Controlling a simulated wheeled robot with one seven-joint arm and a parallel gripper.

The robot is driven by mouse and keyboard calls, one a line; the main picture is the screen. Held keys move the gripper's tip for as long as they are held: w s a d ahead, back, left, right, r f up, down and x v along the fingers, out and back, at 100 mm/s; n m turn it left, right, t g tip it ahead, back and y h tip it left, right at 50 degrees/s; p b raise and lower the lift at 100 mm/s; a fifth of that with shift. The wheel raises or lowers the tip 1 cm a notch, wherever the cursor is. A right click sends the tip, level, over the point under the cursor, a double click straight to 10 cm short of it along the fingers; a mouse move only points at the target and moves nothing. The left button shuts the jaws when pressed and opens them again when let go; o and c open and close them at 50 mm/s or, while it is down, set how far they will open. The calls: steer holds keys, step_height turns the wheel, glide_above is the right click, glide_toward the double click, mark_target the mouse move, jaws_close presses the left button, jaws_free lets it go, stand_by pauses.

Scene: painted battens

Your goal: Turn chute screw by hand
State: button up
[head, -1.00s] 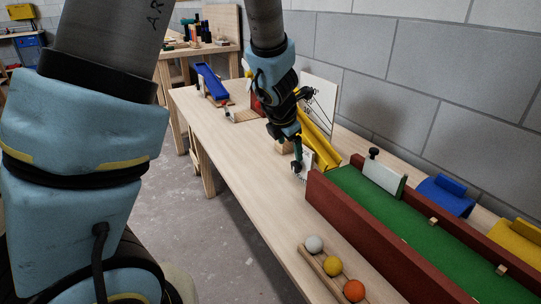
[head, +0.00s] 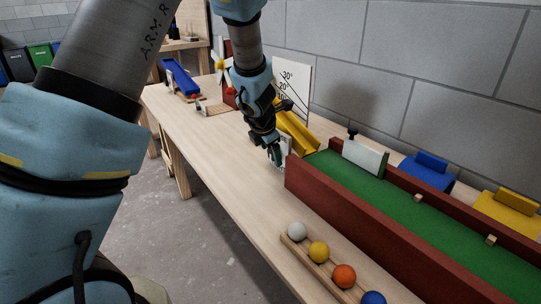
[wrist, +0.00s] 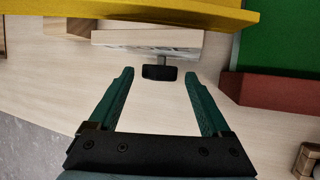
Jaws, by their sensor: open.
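The chute screw, a black knob (wrist: 160,73) on a short metal shaft, sticks out of a pale wooden block (wrist: 140,42) in the wrist view. The yellow chute (wrist: 150,14) runs above that block. It also shows in the head view (head: 296,132), sloping down in front of a white angle board (head: 291,88). My gripper (wrist: 159,76) is open, its green fingers pointing at the knob. The knob lies between the fingertips, near their level, with a gap on each side. In the head view my gripper (head: 275,155) hides the screw.
A red-walled trough with a green floor (head: 400,205) stands right of the chute. A rack with several coloured balls (head: 318,252) lies at the front table edge. A blue ramp (head: 181,78) stands at the far left. The table's front left is bare.

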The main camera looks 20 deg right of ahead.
jaws_close()
stand_by(0.8)
